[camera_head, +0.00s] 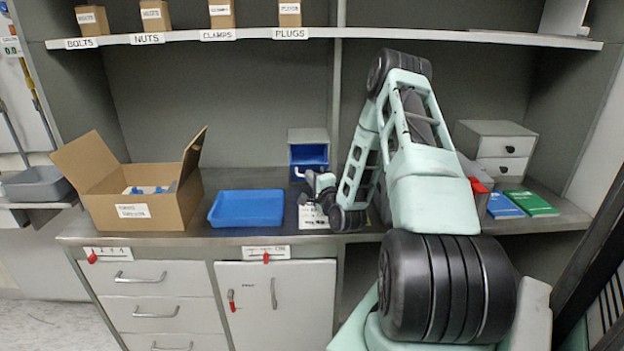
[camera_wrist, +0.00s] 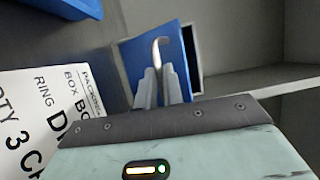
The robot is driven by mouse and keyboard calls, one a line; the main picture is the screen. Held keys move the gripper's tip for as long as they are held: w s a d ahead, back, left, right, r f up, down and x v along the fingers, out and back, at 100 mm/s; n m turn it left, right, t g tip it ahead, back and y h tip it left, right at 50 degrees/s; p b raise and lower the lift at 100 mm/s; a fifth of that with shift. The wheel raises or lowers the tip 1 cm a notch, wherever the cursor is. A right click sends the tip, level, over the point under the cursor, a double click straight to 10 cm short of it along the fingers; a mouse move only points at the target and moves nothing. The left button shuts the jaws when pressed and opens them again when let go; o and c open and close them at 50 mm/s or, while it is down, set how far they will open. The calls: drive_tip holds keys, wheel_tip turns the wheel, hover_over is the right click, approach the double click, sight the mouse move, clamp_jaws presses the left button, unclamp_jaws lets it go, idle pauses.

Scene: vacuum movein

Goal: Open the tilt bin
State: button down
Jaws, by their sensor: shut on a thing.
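The tilt bin is a small grey housing (camera_head: 308,135) with a blue bin (camera_head: 311,155) in its front, standing on the counter against the back wall. A pale curved handle (camera_wrist: 160,46) sticks out from the blue bin face (camera_wrist: 136,62) in the wrist view. My gripper (camera_head: 304,180) is at the bin's front, low over the counter. In the wrist view my gripper's fingers (camera_wrist: 161,84) are shut on the handle. A dark gap shows along one side of the blue bin within its housing. How far the bin is tilted is hard to tell.
A blue tray (camera_head: 247,208) and an open cardboard box (camera_head: 133,207) stand to the left. A printed sheet (camera_wrist: 45,115) lies beside my gripper. Grey drawers (camera_head: 497,148) and blue and green books (camera_head: 527,203) are at right. A shelf (camera_head: 430,36) runs above.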

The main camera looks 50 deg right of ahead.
drive_tip(key=shift+s+f, duration=0.1)
drive_tip(key=shift+f, duration=0.35)
drive_tip(key=c, duration=1.5)
unclamp_jaws()
drive_tip(key=shift+d+f, duration=0.15)
drive_tip(key=shift+d, duration=0.05)
drive_tip(key=shift+c, duration=0.2)
drive_tip(key=shift+a+r, duration=0.1)
drive_tip(key=shift+r, duration=0.1)
drive_tip(key=b+v, duration=0.3)
drive_tip(key=v, duration=0.7)
drive_tip(key=shift+s+a+f, duration=0.2)
drive_tip(key=shift+s, duration=0.15)
drive_tip(key=p+v, duration=0.2)
drive_tip(key=v, duration=0.1)
drive_tip(key=p+v, duration=0.1)
drive_tip(key=shift+s+a+r, duration=0.1)
drive_tip(key=shift+s+r, duration=0.15)
drive_tip(key=shift+r, duration=0.1)
drive_tip(key=shift+p+v, duration=0.65)
drive_tip(key=shift+v, duration=0.25)
drive_tip(key=shift+f, duration=0.2)
drive_tip(key=shift+w, duration=0.1)
